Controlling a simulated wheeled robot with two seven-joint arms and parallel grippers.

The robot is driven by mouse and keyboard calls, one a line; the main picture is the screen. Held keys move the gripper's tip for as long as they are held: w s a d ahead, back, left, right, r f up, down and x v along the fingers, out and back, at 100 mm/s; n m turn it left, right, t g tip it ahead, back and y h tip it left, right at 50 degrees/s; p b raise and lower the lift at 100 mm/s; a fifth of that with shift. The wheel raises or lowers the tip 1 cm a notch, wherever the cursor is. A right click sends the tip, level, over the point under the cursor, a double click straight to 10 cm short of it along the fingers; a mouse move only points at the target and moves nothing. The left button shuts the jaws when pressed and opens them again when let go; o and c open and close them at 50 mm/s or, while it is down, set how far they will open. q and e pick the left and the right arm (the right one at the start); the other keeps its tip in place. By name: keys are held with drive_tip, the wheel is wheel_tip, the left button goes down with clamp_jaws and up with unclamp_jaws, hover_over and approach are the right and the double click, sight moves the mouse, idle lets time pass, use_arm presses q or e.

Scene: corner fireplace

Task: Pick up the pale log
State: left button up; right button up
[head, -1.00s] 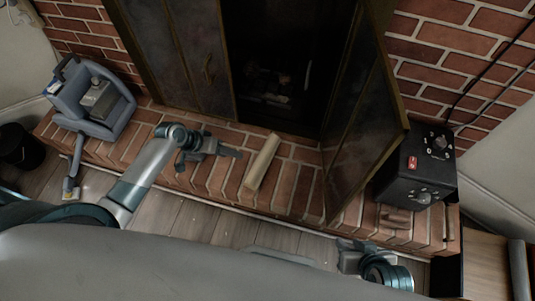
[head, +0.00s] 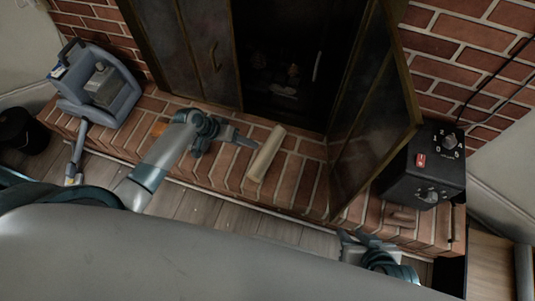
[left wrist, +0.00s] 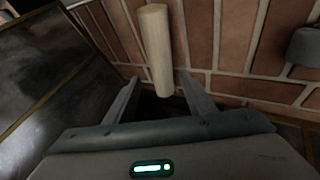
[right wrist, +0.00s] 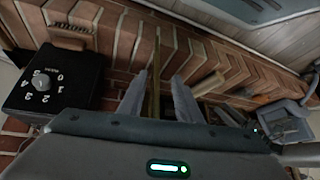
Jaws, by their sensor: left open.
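The pale log (head: 266,154) lies on the brick hearth in front of the fireplace opening, and its length runs from front to back. My left gripper (head: 243,139) is open just left of the log in the head view. In the left wrist view the log (left wrist: 159,50) lies ahead, its near end close to the gap between the open fingers (left wrist: 158,85). I cannot tell if they touch it. My right gripper (head: 358,240) is low at the hearth's front edge, away from the log. In the right wrist view its fingers (right wrist: 158,85) are apart and the log (right wrist: 208,84) shows beyond them.
An open metal door (head: 375,130) stands right of the log. A black box with dials (head: 422,165) sits at the hearth's right end. A blue-grey machine with a hose (head: 98,85) stands at the left end. The brick hearth (head: 300,185) is clear right of the log.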

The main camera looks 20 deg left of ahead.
use_arm(q)
drive_tip(key=b, duration=0.1)
hover_over(262, 150)
drive_tip(key=s+a, duration=0.2)
drive_tip(key=f, duration=0.4)
drive_tip(key=shift+s+a+f, duration=0.2)
drive_tip(key=shift+f, duration=0.2)
drive_tip(key=shift+w+d+f, duration=0.15)
drive_tip(key=shift+d+f, duration=0.1)
drive_tip(key=shift+f, duration=0.1)
use_arm(e)
drive_tip(key=shift+w+a+r+t+y, duration=0.2)
drive_tip(key=shift+w+a+t, duration=0.1)
drive_tip(key=shift+a, duration=0.25)
drive_tip(key=shift+w+a+r+t+y, duration=0.2)
drive_tip(key=shift+a+t, duration=0.1)
drive_tip(key=shift+a, duration=0.25)
